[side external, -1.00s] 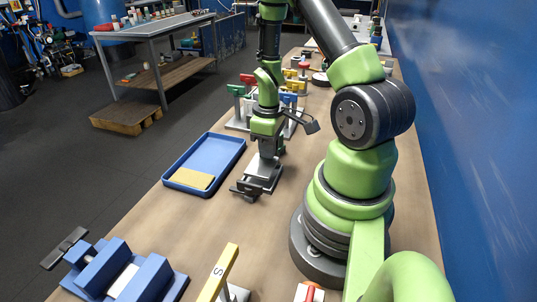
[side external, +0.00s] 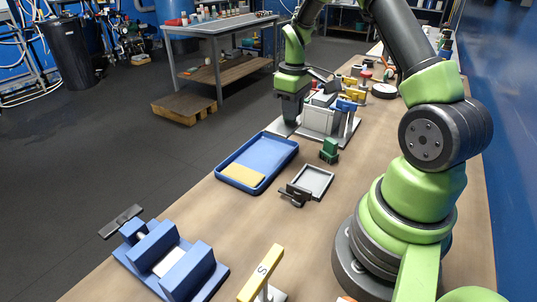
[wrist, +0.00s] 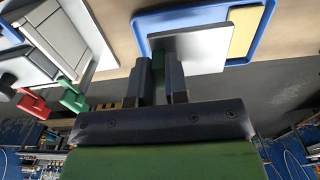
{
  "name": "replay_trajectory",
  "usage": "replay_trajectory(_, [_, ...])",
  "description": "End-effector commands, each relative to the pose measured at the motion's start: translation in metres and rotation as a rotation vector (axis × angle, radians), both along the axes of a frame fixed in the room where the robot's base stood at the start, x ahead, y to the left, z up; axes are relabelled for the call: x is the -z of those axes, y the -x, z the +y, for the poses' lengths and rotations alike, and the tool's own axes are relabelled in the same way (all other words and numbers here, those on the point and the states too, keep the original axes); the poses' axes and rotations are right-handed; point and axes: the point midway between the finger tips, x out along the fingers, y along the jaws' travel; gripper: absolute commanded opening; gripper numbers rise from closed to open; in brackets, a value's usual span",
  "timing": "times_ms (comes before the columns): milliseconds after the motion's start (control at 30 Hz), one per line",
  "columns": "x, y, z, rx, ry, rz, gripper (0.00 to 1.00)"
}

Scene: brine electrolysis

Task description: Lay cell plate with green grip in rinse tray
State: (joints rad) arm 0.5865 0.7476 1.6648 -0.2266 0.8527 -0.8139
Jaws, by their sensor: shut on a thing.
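My gripper (wrist: 163,78) is shut on the green grip (wrist: 158,66) of a grey cell plate (wrist: 195,48). In the wrist view the flat plate overlaps the blue rinse tray (wrist: 145,22); its height above the tray cannot be told. In the side view the gripper (side external: 291,120) hangs beyond the tray (side external: 225,165), beside the plate rack; I cannot clearly separate the held plate from the rack there. The tray lies on the bench with a yellow pad (side external: 243,175) at its near end.
The rack (side external: 335,140) has red, blue and yellow grips around it. A green block (side external: 329,150) and an empty grey square frame (side external: 313,181) stand right of the tray. A blue vise (side external: 170,260) and a yellow post marked S (side external: 262,270) are nearer.

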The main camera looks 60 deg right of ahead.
Motion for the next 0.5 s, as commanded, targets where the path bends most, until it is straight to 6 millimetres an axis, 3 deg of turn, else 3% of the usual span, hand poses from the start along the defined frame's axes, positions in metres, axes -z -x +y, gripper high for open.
replay_trajectory(200, [-0.001, -0.038, -0.002, 0.003, 0.000, -0.004, 0.00])
replay_trajectory(367, [-0.001, -0.049, -0.001, 0.005, -0.001, -0.003, 0.00])
replay_trajectory(500, [0.019, -0.051, -0.001, 0.006, -0.004, 0.001, 0.00])
